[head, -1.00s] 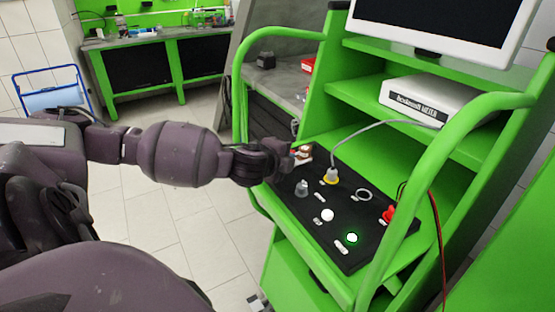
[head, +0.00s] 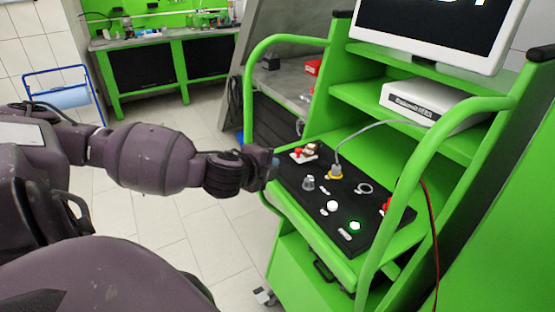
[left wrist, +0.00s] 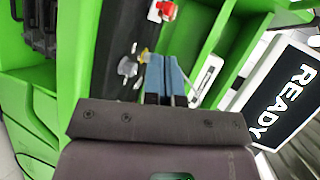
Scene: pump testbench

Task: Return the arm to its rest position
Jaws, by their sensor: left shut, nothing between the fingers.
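My left arm comes in from the left in the head view. Its gripper (head: 272,163) is beside the left edge of the black control panel (head: 318,218), apart from the knobs and buttons. In the left wrist view the two bluish fingers of the left gripper (left wrist: 166,66) are together and hold nothing. Behind them in that view are the panel and a monitor (left wrist: 290,95) reading "READY". My right gripper does not show.
A white box (head: 425,102) sits on a shelf. Tiled floor (head: 200,235) lies open to the left.

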